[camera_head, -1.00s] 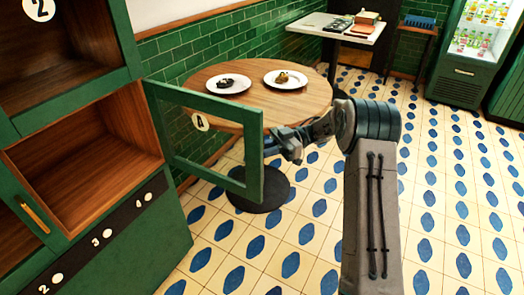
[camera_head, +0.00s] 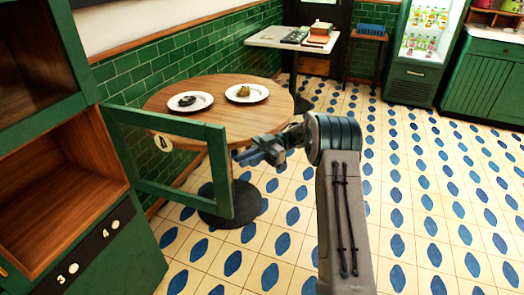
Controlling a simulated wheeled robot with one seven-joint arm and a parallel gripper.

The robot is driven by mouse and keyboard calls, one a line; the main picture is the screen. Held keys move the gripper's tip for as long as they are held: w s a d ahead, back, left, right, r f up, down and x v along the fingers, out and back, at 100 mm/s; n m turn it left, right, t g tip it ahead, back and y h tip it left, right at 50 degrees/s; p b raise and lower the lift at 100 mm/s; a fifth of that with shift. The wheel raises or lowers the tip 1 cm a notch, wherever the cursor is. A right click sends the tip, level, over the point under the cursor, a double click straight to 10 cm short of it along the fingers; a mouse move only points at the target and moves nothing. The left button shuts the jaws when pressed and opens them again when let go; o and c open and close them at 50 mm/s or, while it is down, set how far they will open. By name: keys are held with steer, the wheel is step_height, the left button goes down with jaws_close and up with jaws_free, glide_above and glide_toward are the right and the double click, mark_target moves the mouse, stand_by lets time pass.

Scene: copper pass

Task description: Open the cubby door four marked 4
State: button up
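The cubby door marked 4 (camera_head: 219,172) is a green frame with a see-through middle. My gripper (camera_head: 250,157) is just right of the door's free edge, in front of the round table. No clear hold on the door shows. The fingers are small and dark, so their opening is unclear.
A round wooden table (camera_head: 215,118) with two plates of food stands behind the door. A white side table (camera_head: 270,40), a drinks fridge (camera_head: 410,60) and a green counter (camera_head: 480,75) are farther back. The tiled floor (camera_head: 420,220) at the right is clear.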

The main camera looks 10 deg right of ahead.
steer(key=p+v, duration=0.1)
steer(key=v, duration=0.6)
steer(key=shift+w+d, duration=0.25)
steer(key=shift+d, duration=0.1)
